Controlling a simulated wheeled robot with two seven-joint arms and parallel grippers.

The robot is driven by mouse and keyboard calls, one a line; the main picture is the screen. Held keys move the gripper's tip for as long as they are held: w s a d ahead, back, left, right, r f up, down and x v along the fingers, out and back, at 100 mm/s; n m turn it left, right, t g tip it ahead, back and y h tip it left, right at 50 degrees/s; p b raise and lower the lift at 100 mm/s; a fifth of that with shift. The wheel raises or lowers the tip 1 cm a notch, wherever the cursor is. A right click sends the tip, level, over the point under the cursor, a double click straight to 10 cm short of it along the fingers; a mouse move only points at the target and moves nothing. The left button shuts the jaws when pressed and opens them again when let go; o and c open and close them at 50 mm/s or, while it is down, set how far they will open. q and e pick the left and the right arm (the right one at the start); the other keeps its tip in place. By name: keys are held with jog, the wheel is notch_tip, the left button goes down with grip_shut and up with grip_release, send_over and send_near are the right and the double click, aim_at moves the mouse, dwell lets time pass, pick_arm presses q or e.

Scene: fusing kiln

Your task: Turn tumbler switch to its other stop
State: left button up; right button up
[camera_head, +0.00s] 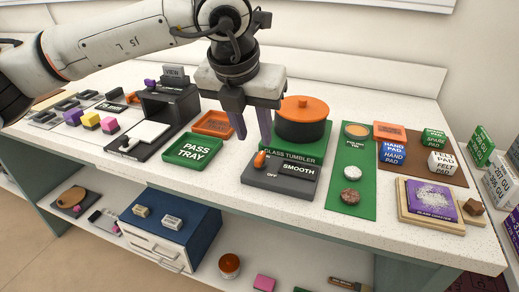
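The tumbler switch is a small orange lever (260,159) on a dark grey box (282,183) at the front of the bench. The box is marked SMOOTH and OFF; the lever is at its left end, and I cannot tell for sure which stop it rests at. Behind the box is the glass tumbler, an orange-lidded dark pot (302,122) on a green base marked GLASS TUMBLER. My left gripper (253,138) points down above and behind the lever, apart from it. Its two dark fingers are spread with nothing between them. My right gripper is out of view.
A green PASS TRAY (193,150) and an orange tray (214,124) lie left of the switch box. A green mat (349,198) with round pads lies to its right. A dark machine (169,104) stands further left. The bench's front edge runs close below the box.

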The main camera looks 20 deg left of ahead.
aim_at(260, 155)
pick_arm(q)
jog(key=x, duration=0.7)
jog(key=shift+w+d+f+p, duration=0.1)
jog(key=shift+f+p, duration=0.2)
grip_shut()
